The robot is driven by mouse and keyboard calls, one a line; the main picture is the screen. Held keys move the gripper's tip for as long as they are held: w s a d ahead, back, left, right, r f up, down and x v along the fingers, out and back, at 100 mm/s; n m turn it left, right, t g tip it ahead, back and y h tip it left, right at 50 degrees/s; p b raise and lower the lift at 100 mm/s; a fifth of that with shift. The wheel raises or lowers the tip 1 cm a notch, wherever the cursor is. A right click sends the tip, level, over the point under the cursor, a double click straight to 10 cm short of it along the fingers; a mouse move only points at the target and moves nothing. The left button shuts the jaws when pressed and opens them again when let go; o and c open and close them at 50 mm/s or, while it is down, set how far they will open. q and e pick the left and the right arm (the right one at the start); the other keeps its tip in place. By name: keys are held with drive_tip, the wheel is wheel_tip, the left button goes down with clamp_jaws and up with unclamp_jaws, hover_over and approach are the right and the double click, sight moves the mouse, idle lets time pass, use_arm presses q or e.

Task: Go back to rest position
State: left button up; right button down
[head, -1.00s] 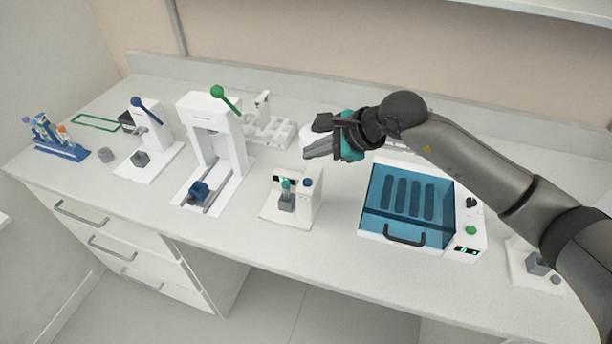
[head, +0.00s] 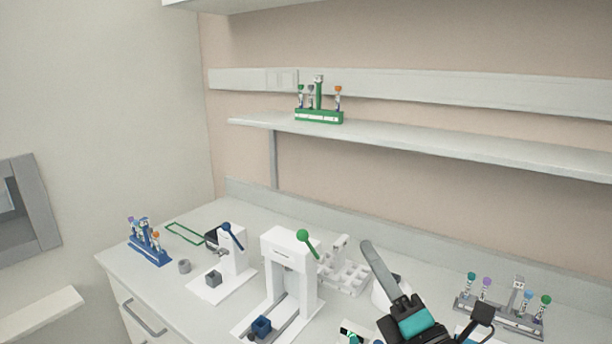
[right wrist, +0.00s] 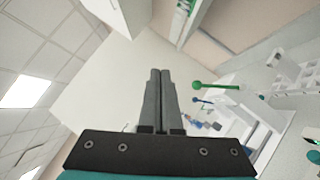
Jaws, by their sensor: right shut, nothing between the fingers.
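My right gripper (head: 370,250) rises from the bottom of the head view, pointing up and to the left above the bench. Its fingers are shut with nothing between them. In the right wrist view the two fingers (right wrist: 159,90) lie side by side, pointing toward the wall and ceiling corner. My left gripper is in neither view.
A white press with a green-knobbed lever (head: 303,237) and a blue-knobbed device (head: 227,229) stand on the bench. A blue tube rack (head: 150,254) is at left, a grey rack (head: 500,316) at right. A green rack (head: 319,116) sits on the wall shelf (head: 420,145).

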drive_tip(key=s+d+f+m+g+h, duration=0.4)
drive_tip(key=d+f+m+h, duration=0.15)
drive_tip(key=f+m, duration=0.35)
drive_tip(key=s+d+f+m+g+h, duration=0.3)
drive_tip(key=d+f+m+h, duration=0.25)
drive_tip(key=f+m, duration=0.4)
drive_tip(key=s+a+f+m+g+y, duration=0.25)
drive_tip(key=s+f+m+g, duration=0.2)
drive_tip(key=s, duration=0.45)
drive_tip(key=s+a+f+m+g+y, duration=0.1)
drive_tip(key=s+a+f+m+g, duration=0.2)
drive_tip(key=s+f+g, duration=0.45)
drive_tip(key=s+f+b, duration=0.2)
drive_tip(key=f+b, duration=0.1)
drive_tip(key=f, duration=1)
drive_tip(key=s+f+b, duration=0.2)
drive_tip(key=f+b, duration=0.1)
drive_tip(key=f, duration=1.1)
drive_tip(key=s+d+f+b, duration=0.3)
drive_tip(key=s+f+b, duration=0.2)
drive_tip(key=s+f, duration=0.9)
wheel_tip(320, 180, down, 4)
drive_tip(key=shift+s+d+r+n+h, duration=0.15)
drive_tip(key=shift+s+r+n+h, duration=0.1)
drive_tip(key=shift+s+n+h, duration=0.15)
